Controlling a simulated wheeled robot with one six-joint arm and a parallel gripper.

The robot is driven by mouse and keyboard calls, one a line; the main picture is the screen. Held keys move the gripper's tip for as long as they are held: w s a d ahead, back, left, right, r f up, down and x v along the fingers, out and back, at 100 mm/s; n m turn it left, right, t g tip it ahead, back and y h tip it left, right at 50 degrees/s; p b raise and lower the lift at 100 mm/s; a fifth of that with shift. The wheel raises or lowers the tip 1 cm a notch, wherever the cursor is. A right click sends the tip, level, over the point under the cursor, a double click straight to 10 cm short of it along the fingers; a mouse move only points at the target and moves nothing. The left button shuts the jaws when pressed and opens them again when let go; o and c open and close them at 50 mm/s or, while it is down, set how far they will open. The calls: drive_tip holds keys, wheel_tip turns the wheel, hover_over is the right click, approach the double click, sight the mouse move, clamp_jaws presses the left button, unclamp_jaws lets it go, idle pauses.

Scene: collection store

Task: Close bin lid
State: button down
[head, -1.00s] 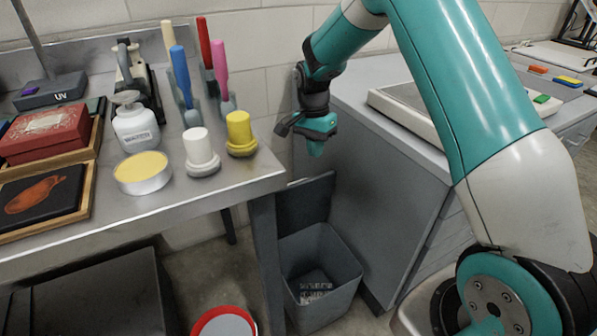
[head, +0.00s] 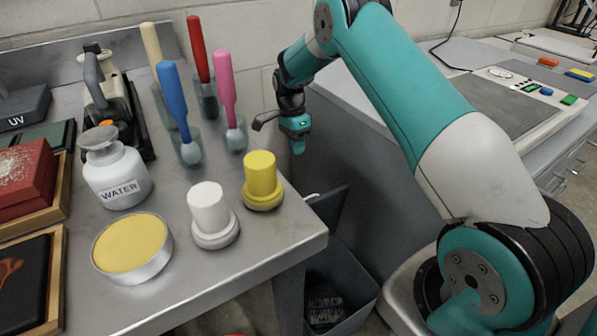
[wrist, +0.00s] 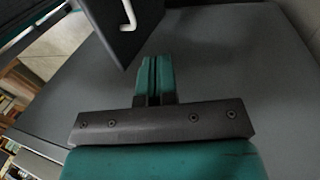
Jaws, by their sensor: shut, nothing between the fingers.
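The grey bin (head: 352,274) stands on the floor between the steel table and the grey cabinet, partly hidden by the table corner. Its dark lid (head: 327,216) is open, standing up at the bin's back edge, with a pale handle (head: 312,196) at its top. In the wrist view the lid (wrist: 118,38) is a dark panel at upper left, and its white hooked handle (wrist: 128,15) shows near the top. My gripper (head: 298,148) is shut and empty, above the lid. The shut fingers (wrist: 152,75) point near the panel's lower corner; contact cannot be told.
The steel table (head: 265,240) holds a white stamp (head: 208,215), a yellow stamp (head: 262,182), a water bottle (head: 116,175), a yellow tin (head: 132,245) and several coloured brushes. The grey cabinet (head: 375,180) stands right of the bin.

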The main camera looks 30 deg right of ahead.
drive_tip(key=s+f, duration=0.6)
drive_tip(key=f, duration=0.4)
drive_tip(key=shift+a+f+b, duration=0.2)
drive_tip(key=shift+f+b, duration=0.1)
drive_tip(key=shift+f, duration=0.1)
drive_tip(key=shift+s, duration=0.15)
